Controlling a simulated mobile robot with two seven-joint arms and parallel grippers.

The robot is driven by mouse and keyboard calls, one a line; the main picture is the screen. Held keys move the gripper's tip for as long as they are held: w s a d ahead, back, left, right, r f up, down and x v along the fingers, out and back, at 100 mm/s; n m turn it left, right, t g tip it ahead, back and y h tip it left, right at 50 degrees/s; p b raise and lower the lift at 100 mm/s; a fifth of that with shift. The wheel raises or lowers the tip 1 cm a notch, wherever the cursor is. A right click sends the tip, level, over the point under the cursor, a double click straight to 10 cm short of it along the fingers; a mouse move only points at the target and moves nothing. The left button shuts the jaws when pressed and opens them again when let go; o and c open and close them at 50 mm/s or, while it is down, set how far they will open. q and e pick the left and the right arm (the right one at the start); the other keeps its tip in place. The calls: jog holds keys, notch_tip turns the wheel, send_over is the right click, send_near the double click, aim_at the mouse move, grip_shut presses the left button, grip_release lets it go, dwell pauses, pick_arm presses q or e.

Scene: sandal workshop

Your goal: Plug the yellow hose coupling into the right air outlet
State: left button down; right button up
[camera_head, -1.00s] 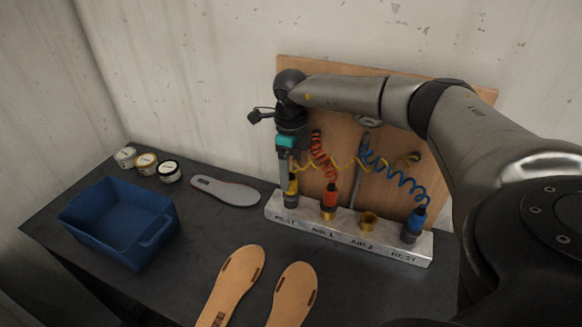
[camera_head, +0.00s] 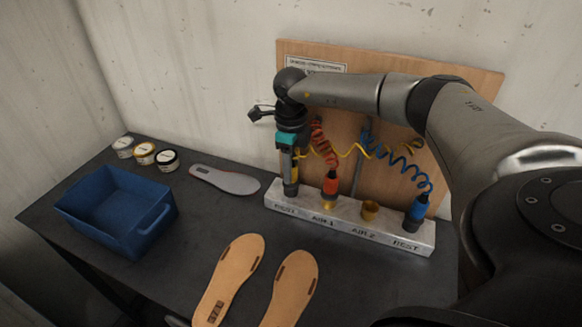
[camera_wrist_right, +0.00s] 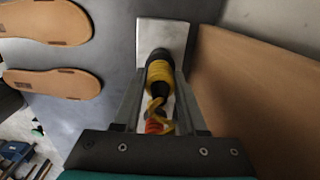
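The yellow hose coupling (camera_head: 296,175) stands upright in the left REST holder of the pale block (camera_head: 395,238). It shows in the right wrist view (camera_wrist_right: 160,76) between my two fingers. My right gripper (camera_head: 290,188) points down and is around the coupling. In the wrist view a gap shows between fingers and coupling, so it looks open. The right air outlet (camera_head: 370,211), marked AIR-2, is an empty brass socket. A red coupling (camera_head: 330,188) stands in AIR-1. A blue coupling (camera_head: 418,209) stands in the right REST holder. My left gripper is not in view.
Coiled hoses run in front of a wooden board (camera_head: 350,88) behind the block. Tan soles (camera_head: 232,275) lie in front, a grey insole (camera_head: 225,180) to the left. A blue bin (camera_head: 118,210) and several small jars (camera_head: 145,153) stand at far left.

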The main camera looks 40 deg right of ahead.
grip_shut()
notch_tip(320, 180, up, 13)
jog(key=p, duration=1.1)
dwell(0.4)
